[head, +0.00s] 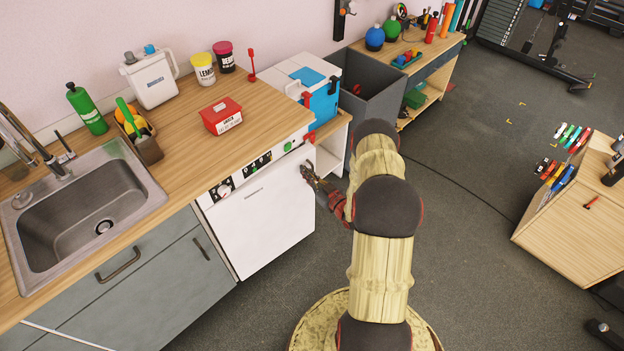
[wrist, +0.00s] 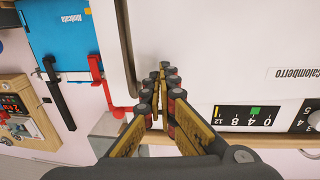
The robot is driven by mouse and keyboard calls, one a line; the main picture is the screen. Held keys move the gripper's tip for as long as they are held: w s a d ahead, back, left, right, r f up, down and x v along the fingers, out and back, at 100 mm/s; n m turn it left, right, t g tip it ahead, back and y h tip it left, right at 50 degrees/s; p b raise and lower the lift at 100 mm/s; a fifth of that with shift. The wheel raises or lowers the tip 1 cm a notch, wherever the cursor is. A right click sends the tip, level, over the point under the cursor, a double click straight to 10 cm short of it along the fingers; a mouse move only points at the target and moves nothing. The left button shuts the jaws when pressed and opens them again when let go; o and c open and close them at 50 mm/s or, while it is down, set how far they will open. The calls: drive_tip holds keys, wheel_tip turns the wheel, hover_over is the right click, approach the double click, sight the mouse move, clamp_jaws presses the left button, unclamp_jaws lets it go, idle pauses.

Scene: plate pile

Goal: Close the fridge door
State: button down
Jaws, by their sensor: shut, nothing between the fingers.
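The white fridge door (head: 262,222) is the front of the low appliance under the wooden counter. It looks close to flush with the cabinets, but I cannot tell if it is fully shut. My gripper (head: 307,170) is at the door's upper right edge in the head view. In the wrist view my gripper (wrist: 163,72) is shut and empty, its tips over the door near that seam. I cannot tell whether they touch it.
A control panel (wrist: 245,115) with a dial runs along the door's top edge. A wooden cabinet (head: 565,225) stands at right, with open floor between.

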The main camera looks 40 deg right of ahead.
sight(299, 164)
drive_tip(key=shift+w, duration=0.25)
drive_tip(key=w+b, duration=0.1)
drive_tip(key=w+n+y+b, duration=0.1)
drive_tip(key=w, duration=0.1)
drive_tip(key=w+y+b, duration=0.1)
drive_tip(key=shift+w+d+f, duration=0.1)
drive_tip(key=shift+w+d, duration=0.15)
drive_tip(key=shift+w, duration=0.1)
drive_tip(key=shift+w+n, duration=0.25)
drive_tip(key=shift+n, duration=0.05)
drive_tip(key=shift+w+r, duration=0.15)
drive_tip(key=shift+r, duration=0.2)
